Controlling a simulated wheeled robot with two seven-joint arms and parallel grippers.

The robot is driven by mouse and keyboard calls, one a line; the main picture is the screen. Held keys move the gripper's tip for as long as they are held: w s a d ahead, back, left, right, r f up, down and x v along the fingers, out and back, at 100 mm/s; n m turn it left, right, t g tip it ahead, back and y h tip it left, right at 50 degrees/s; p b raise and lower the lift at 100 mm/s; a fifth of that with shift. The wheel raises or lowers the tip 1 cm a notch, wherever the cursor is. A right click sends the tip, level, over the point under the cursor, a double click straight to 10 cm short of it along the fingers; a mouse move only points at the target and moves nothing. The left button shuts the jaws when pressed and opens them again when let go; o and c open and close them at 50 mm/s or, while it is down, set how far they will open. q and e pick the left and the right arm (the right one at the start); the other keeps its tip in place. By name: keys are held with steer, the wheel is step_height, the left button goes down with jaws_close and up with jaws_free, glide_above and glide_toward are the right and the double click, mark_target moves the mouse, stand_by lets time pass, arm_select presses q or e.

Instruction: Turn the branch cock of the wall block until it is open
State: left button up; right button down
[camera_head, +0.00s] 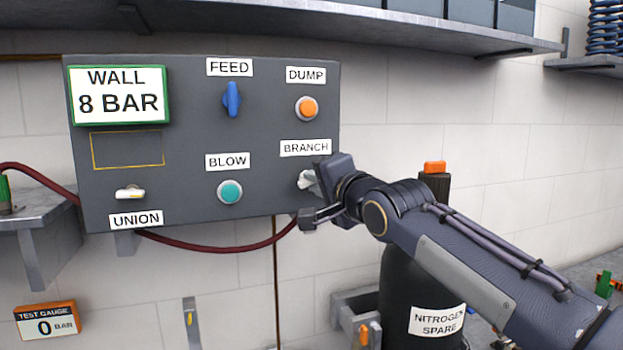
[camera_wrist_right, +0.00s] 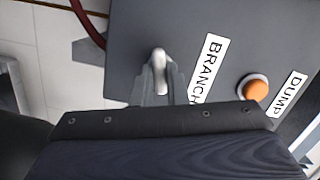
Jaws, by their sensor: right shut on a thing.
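The wall block (camera_head: 190,130) is a dark grey panel on the wall. Its branch cock has a pale handle (camera_wrist_right: 160,58) beside the BRANCH label (camera_wrist_right: 209,68). In the head view the cock is mostly covered by my right gripper (camera_head: 308,184), which reaches in from the right just below that label. In the right wrist view my right gripper (camera_wrist_right: 156,84) is shut on the handle, with a grey finger on each side. The handle's visible part lies roughly along the label's line; the rest is hidden between the fingers. My left gripper is not in view.
The panel also carries a blue feed cock (camera_head: 232,99), an orange dump button (camera_head: 306,108), a teal blow button (camera_head: 230,191) and a union fitting (camera_head: 130,193). A red hose (camera_head: 190,244) runs below. A black nitrogen bottle (camera_head: 405,285) stands beneath my right arm.

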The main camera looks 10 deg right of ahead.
steer(key=shift+n, duration=0.4)
steer(key=shift+n+h, duration=0.3)
steer(key=shift+n, duration=1.8)
